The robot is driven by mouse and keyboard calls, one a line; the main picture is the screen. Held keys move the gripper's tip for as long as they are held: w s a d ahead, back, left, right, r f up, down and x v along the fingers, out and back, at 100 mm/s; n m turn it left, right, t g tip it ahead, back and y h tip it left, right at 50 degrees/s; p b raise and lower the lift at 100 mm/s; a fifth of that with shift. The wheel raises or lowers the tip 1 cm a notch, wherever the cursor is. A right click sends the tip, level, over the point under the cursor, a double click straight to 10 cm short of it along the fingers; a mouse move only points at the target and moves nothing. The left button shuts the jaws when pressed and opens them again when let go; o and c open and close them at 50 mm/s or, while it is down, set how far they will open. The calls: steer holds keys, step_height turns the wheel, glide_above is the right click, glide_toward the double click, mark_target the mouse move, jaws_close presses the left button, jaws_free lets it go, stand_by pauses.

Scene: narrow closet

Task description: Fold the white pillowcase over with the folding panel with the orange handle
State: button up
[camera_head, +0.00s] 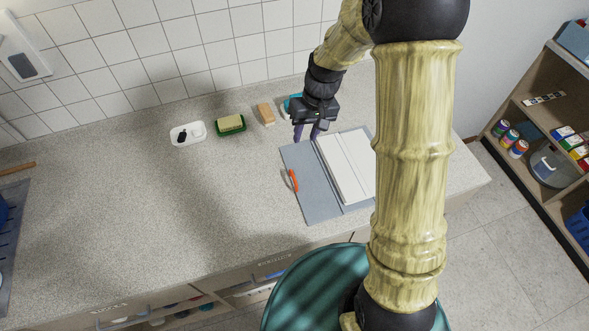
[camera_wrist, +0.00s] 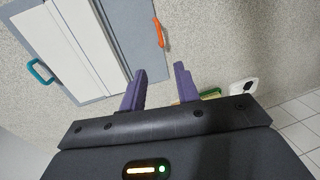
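The white pillowcase (camera_head: 347,170) lies flat on the grey-blue folding board, and it also shows in the wrist view (camera_wrist: 77,42). The folding panel (camera_head: 309,185) lies flat to the left of the pillowcase, its bare surface up. Its orange handle (camera_head: 292,180) is on the panel's left edge; the wrist view shows the handle (camera_wrist: 159,33) beyond my fingers. My gripper (camera_head: 307,132) is above the far end of the board, apart from the handle. In the wrist view its two purple fingers (camera_wrist: 158,82) are spread with nothing between them. My arm hides the board's right side.
Behind the board are a green dish with a yellow sponge (camera_head: 230,124), a white tray (camera_head: 188,133) with a dark item and a tan block (camera_head: 265,114). A teal handle (camera_wrist: 40,72) is on the board's other side. The counter left of the board is clear.

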mark_target(293, 175)
steer(key=a+f+p, duration=0.1)
steer(key=f, duration=0.4)
steer(key=a+f+p, duration=0.1)
steer(key=f, duration=0.5)
steer(key=s+a+f+p, duration=0.1)
steer(key=f+p, duration=0.1)
steer(key=f, duration=0.3)
steer(key=shift+f, duration=0.15)
jaws_close()
